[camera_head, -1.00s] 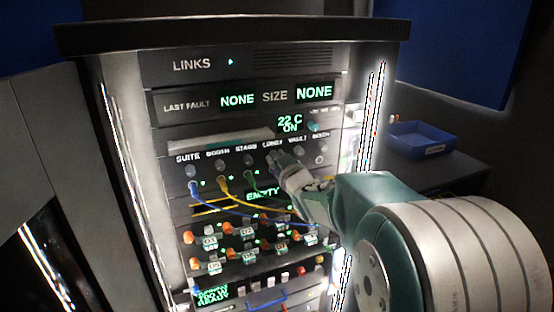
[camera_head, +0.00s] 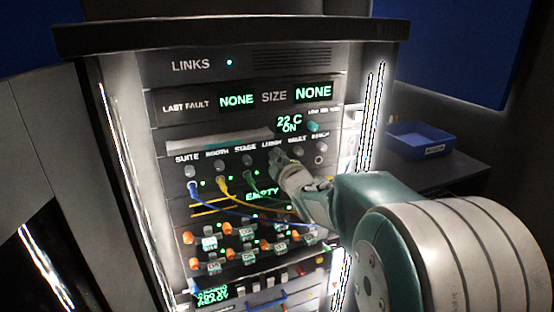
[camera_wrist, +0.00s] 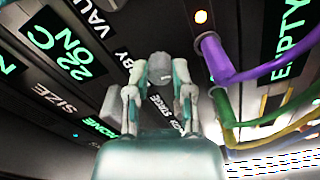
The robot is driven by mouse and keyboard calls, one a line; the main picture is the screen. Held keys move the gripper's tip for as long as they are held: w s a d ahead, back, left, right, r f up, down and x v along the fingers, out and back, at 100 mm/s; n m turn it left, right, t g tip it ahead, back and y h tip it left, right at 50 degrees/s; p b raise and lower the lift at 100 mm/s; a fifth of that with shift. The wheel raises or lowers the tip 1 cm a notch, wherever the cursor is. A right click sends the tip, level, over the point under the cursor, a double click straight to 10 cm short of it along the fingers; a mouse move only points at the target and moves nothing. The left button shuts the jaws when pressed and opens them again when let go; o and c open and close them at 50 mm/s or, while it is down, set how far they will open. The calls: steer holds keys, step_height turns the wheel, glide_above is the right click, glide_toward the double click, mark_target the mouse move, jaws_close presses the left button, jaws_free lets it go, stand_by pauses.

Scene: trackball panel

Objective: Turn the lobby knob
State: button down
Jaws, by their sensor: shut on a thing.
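The lobby knob (camera_wrist: 160,66) is a small grey round knob, between my fingertips in the wrist view. The printed label beside it is partly hidden and ends in "BY". My gripper (camera_wrist: 159,85) is closed around the knob, one finger on each side. In the head view my gripper (camera_head: 279,163) reaches the knob row under the "LOBBY" label and mostly hides the knob there. The stage knob (camera_head: 247,160) is just left of it, and the vault knob (camera_head: 299,152) just right.
Blue, yellow and green cables (camera_head: 222,184) plug in below the knobs; a purple plug (camera_wrist: 214,55) is close to my gripper in the wrist view. Orange-ended switches (camera_head: 189,237) sit lower. A blue bin (camera_head: 421,141) stands on the right.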

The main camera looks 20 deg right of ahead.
steer(key=shift+a+f+n, duration=0.1)
steer(key=shift+f+n, duration=0.05)
steer(key=shift+n, duration=0.45)
steer(key=shift+c, duration=2.4)
jaws_free()
steer(key=shift+a, duration=0.1)
steer(key=s, duration=1.2)
steer(key=shift+a, duration=0.1)
